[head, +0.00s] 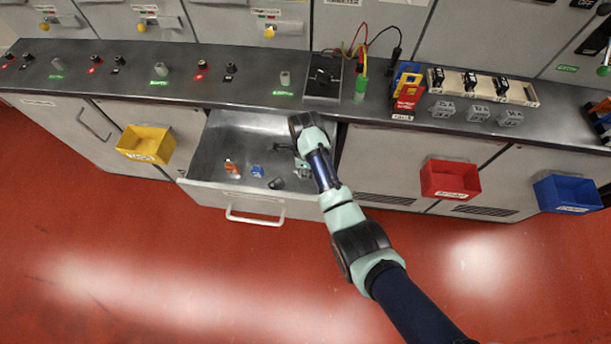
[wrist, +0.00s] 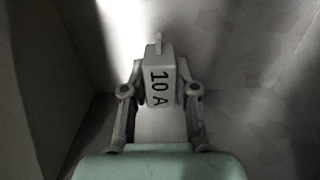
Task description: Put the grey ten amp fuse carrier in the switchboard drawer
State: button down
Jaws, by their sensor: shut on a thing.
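The grey fuse carrier (wrist: 160,82), marked 10 A, is between the fingers of my gripper (wrist: 159,90) in the wrist view. My gripper is shut on it. In the head view my gripper (head: 300,168) is inside the open switchboard drawer (head: 218,128), at its right side, partly hidden by my arm. The drawer's grey floor and walls surround the carrier in the wrist view. I cannot tell whether the carrier touches the drawer floor.
The drawer also holds an orange-and-white item (head: 232,168), a blue item (head: 257,171) and a dark item (head: 276,183). A yellow bin (head: 146,144) hangs left, a red bin (head: 450,179) and a blue bin (head: 567,194) right. Several grey carriers (head: 476,112) stand on the worktop.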

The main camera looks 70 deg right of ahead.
jog(key=shift+f+b, duration=0.55)
jog(key=shift+f, duration=1.3)
jog(key=shift+f, duration=0.15)
jog(key=c, duration=0.9)
grip_release()
notch_tip(320, 180, up, 12)
jog(key=p, duration=0.3)
jog(key=shift+p, duration=0.4)
